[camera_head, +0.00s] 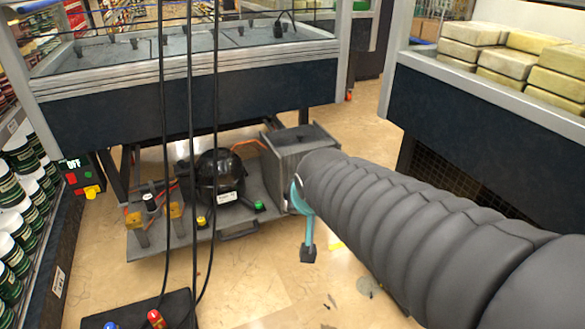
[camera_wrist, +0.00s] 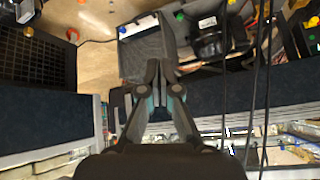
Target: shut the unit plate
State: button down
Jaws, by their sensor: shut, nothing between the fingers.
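The unit plate (camera_head: 178,240) is a grey slab near the floor, sticking out from under the dark display case. On it are a black compressor (camera_head: 217,176), yellow fittings and a grey finned block (camera_head: 299,150) at its right end. A handle (camera_head: 239,231) shows on its front edge. My gripper (camera_wrist: 158,68) is shut and empty. In the wrist view its fingertips overlap the finned block (camera_wrist: 143,47); I cannot tell whether they touch it. In the head view my arm hides most of the gripper near the plate's right end.
Black cables (camera_head: 190,130) hang in front of the case and plate. A case with stacked yellow packs (camera_head: 510,58) stands at right. A shelf of dark bottles (camera_head: 20,205) and an "OFF" switch box (camera_head: 83,178) stand at left. The tiled floor before the plate is mostly clear.

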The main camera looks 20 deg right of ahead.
jog(key=w+d+f+m+t, duration=0.25)
jog(key=w+d+m, duration=0.2)
jog(key=w, duration=0.55)
jog(key=m+t+y+p, duration=0.2)
jog(key=m+t, duration=0.3)
jog(key=m, duration=0.4)
send_near(290, 168)
jog(key=b+x, duration=0.2)
jog(key=x, duration=0.4)
jog(key=shift+f, duration=0.15)
jog(key=shift+w, duration=0.45)
jog(key=shift+w, duration=0.1)
